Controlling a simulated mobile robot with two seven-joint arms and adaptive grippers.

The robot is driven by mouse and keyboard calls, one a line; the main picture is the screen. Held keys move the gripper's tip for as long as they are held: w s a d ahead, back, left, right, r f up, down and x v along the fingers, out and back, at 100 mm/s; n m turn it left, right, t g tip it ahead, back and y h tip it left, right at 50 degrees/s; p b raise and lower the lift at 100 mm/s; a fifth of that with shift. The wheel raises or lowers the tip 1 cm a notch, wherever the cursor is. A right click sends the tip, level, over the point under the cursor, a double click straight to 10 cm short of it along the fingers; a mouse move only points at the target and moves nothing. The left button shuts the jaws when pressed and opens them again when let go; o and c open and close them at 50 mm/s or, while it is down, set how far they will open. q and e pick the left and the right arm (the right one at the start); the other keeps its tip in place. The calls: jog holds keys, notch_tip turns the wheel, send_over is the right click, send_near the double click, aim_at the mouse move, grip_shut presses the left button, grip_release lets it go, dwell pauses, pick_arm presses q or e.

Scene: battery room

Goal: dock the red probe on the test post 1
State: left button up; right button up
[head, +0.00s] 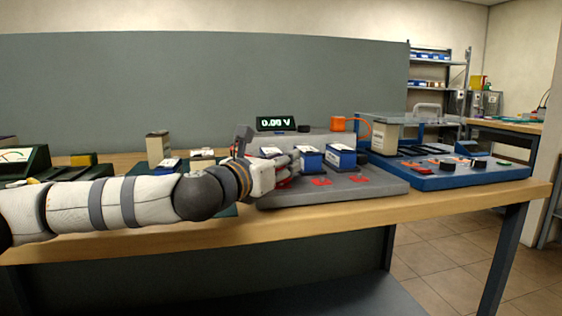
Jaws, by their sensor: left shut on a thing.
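My left gripper (284,178) reaches in from the left and is over the left part of the grey fixture (390,188). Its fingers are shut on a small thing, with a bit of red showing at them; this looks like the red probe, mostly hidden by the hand. Blue and white battery blocks (341,157) stand on the fixture just right of the gripper. I cannot make out test post 1 or whether the probe touches anything. A black display (276,124) behind reads about 0.00 V. My right gripper is not in view.
A blue tray (465,180) with small parts is on the right of the wooden bench (435,205). A beige block (385,137) stands at its back left. An orange object (338,124) with an orange cable is behind the fixture. A green meter (22,162) is at far left.

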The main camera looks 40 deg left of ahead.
pick_arm(q)
jog(key=shift+f+b, duration=0.65)
dwell(0.7)
jog(key=o, duration=0.9)
jog(key=shift+c, duration=0.2)
jog(key=shift+s+d+p, duration=0.15)
jog(key=shift+s+p, duration=0.3)
jog(key=shift+s, duration=1.4)
jog(key=shift+s+d+p, duration=0.2)
jog(key=shift+s+p, duration=0.3)
jog(key=shift+s, duration=1.3)
jog(key=shift+s+d+p, duration=0.15)
jog(key=shift+s+p, duration=0.3)
jog(key=shift+s, duration=1.4)
